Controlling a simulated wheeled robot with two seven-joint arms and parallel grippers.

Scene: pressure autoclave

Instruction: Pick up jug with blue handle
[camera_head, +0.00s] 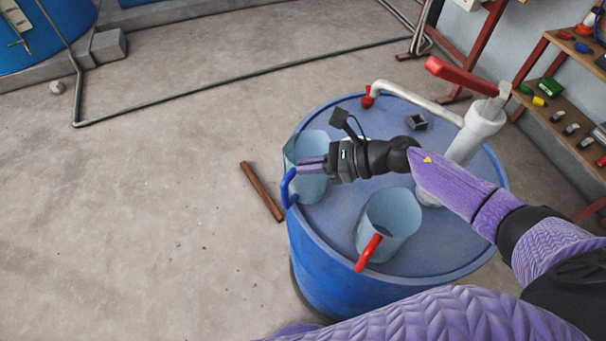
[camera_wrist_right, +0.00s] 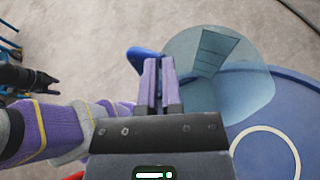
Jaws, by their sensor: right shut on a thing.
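The jug with the blue handle (camera_head: 312,188) is a pale translucent jug on the left edge of a blue barrel's top. Its blue handle (camera_head: 287,187) points left, out past the barrel rim. My right gripper (camera_head: 304,166) reaches across the jug from the right, and its purple fingers are shut on the handle. In the right wrist view the fingers (camera_wrist_right: 160,82) are close together, with the blue handle (camera_wrist_right: 141,58) showing beside them and the jug's body (camera_wrist_right: 235,85) to the right. The fingers partly hide the handle.
The blue barrel (camera_head: 345,264) also carries a second jug with a red handle (camera_head: 397,212), a grey pump with a red lever (camera_head: 468,77) and a small dark box (camera_head: 416,122). A brown bar (camera_head: 262,191) lies on the floor. Shelves (camera_head: 549,98) stand at right.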

